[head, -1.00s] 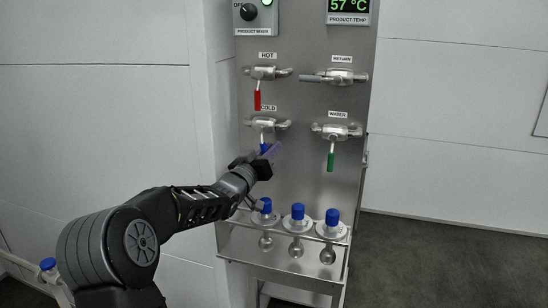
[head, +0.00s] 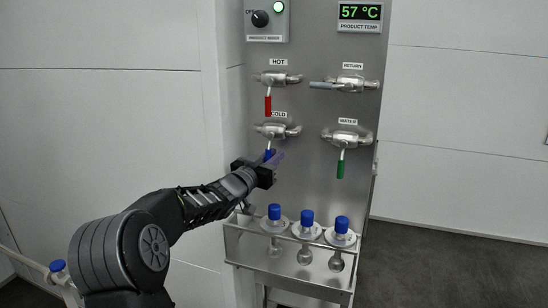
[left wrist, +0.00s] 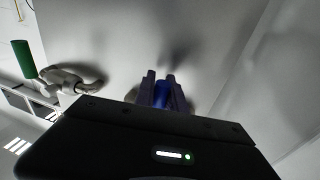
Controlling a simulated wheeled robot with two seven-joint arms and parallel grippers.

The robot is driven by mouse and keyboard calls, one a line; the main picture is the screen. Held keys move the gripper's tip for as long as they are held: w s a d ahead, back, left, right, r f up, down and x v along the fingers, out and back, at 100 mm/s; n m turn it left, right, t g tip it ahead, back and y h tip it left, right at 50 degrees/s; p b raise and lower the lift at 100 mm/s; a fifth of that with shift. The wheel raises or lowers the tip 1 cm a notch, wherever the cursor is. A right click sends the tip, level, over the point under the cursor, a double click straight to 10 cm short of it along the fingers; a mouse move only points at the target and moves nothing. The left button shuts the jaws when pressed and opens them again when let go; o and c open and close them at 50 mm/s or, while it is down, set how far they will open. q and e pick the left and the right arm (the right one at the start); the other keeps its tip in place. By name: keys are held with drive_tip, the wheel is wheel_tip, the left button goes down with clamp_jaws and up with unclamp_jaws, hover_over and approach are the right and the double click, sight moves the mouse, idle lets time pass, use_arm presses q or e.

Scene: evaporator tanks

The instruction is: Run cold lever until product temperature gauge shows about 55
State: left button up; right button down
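The product temperature gauge (head: 360,13) reads 57 °C in green at the top of the steel panel. The blue cold lever (head: 268,154) hangs down from the valve labelled COLD. My left gripper (head: 274,160) is at the lower end of this lever, and its fingers partly hide the handle in the head view. In the left wrist view the two fingers (left wrist: 161,92) stand close on either side of the blue handle (left wrist: 161,95) and look shut on it. My right gripper is not in view.
The red hot lever (head: 268,105) hangs just above the cold valve. The green water lever (head: 340,168) hangs to the right, and the grey return lever (head: 322,85) points left. Blue-capped bottles (head: 307,228) stand in a rack below. A mixer box (head: 268,19) is at the top left.

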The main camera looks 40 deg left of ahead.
use_arm(q)
drive_tip(key=o, duration=0.5)
drive_tip(key=shift+a, duration=0.1)
drive_tip(key=shift+c, duration=0.2)
drive_tip(key=shift+s, duration=0.15)
drive_tip(key=s+d+b, duration=0.1)
drive_tip(key=s, duration=0.6)
drive_tip(key=shift+s+f, duration=0.25)
drive_tip(key=shift+f, duration=0.05)
